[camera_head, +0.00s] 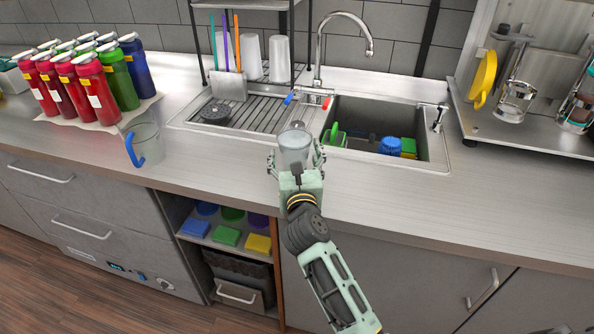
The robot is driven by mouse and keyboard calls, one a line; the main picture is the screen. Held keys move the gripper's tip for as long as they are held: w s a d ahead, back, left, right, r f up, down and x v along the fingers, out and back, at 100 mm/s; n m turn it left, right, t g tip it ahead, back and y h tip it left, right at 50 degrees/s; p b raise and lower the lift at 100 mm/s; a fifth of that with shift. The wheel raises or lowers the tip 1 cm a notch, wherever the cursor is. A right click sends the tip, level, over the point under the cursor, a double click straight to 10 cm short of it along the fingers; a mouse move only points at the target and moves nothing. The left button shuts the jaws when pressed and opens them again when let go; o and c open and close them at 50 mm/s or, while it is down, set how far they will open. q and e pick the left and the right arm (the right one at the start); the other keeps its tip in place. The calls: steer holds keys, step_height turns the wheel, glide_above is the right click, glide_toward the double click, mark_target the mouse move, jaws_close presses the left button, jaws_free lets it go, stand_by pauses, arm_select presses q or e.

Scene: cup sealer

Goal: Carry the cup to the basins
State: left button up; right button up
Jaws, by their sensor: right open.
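A clear cup (295,144) stands on the counter at the front edge of the sink unit, upright. My right gripper (296,158) is open, with one finger on each side of the cup; whether the fingers touch it cannot be told. The gripper hides the cup's lower part. The sink basin (348,109) lies just to the right of the cup and holds a green brush, a blue item and sponges. My left gripper is not in view.
A clear jug with a blue handle (146,143) stands on the counter at left, near several coloured bottles (90,88). A tap (320,62) rises behind the basin. A drying rack (240,110) is left of it. The counter right of the gripper is clear.

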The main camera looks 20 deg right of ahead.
steer(key=b+v, duration=0.1)
steer(key=v, duration=0.9)
steer(key=shift+s+a, duration=0.15)
steer(key=shift+s, duration=0.3)
steer(key=shift+r, duration=0.15)
